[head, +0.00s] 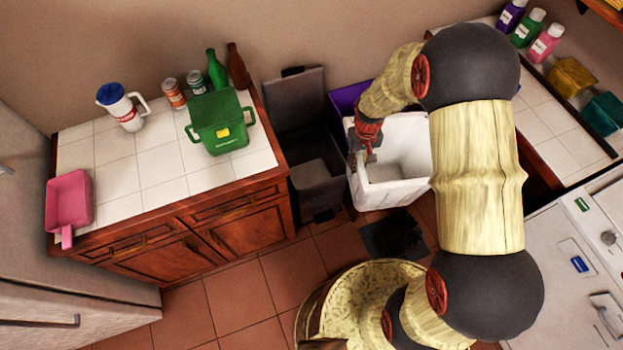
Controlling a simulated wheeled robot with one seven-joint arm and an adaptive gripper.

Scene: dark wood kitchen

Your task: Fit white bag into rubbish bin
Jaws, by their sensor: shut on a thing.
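The white bag (403,148) is a box-like, open-topped white shape right of the middle. My gripper (367,152) is at its left rim and shut on it. My arm hides the bag's right side. A dark grey rubbish bin (320,196) stands just left of the bag, with its lid (294,100) raised at the wall. A purple bin (346,97) shows partly behind the bag. I cannot tell whether the bag touches the floor or either bin.
A tiled counter (115,178) at left carries a green pot (219,122), a pink pan (69,205), a jug (122,108), cans and bottles. A black flat item (394,237) lies on the floor. A right-hand counter (556,128) and white appliance (580,255) bound the space.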

